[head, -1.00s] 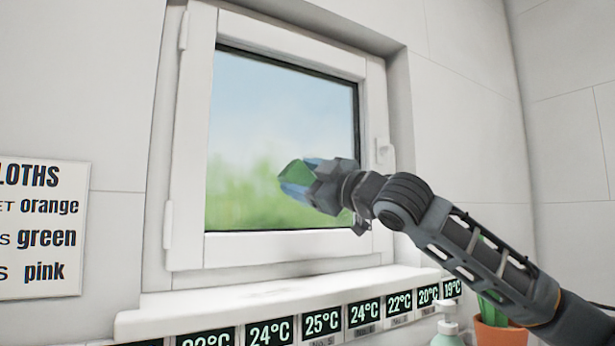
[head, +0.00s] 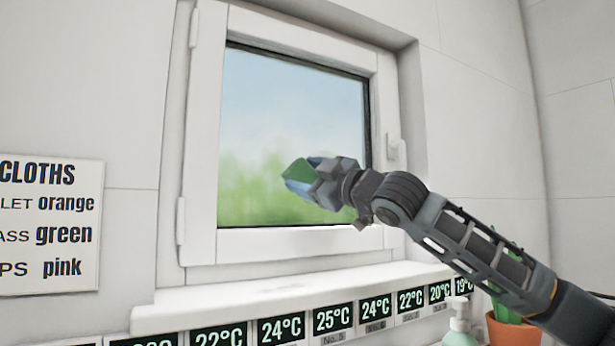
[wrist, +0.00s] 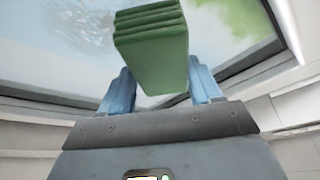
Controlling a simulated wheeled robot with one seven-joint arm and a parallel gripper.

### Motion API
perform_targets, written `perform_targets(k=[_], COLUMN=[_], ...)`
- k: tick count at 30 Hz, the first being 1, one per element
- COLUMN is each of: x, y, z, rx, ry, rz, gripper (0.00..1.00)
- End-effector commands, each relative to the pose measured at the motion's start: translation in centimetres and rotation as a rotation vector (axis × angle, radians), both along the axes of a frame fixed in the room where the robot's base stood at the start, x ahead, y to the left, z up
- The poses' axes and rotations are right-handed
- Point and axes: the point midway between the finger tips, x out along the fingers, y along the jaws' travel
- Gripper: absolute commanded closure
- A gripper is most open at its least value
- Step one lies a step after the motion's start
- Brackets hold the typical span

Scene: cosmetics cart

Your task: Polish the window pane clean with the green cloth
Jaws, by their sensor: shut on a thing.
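The window pane (head: 290,110) is set in a white frame and shows blurred sky and greenery. My gripper (head: 300,178) is in front of the lower middle of the pane. It is shut on the folded green cloth (head: 298,170). In the wrist view the cloth (wrist: 155,45) stands as a thick folded block between the blue fingers of my gripper (wrist: 162,85), facing the pane (wrist: 65,35). Whitish, streaky marks show on the pane at the left of the wrist view. I cannot tell whether the cloth touches the glass.
A white sill (head: 260,290) runs below the window, with several temperature labels (head: 333,318) under it. A window handle (head: 395,145) sticks out at the right of the frame. A pump bottle (head: 459,325) and a potted plant (head: 512,325) stand at lower right. A cloth sign (head: 50,225) hangs at left.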

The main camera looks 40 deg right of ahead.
Motion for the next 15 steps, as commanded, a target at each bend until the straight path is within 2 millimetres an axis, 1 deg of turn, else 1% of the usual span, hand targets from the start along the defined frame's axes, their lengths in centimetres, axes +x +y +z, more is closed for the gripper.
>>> perform_targets(k=[15], x=[0.75], y=[-0.25], z=[0.05], rx=[0.001], ry=[0.000], rz=[0.000], gripper=[0.61])
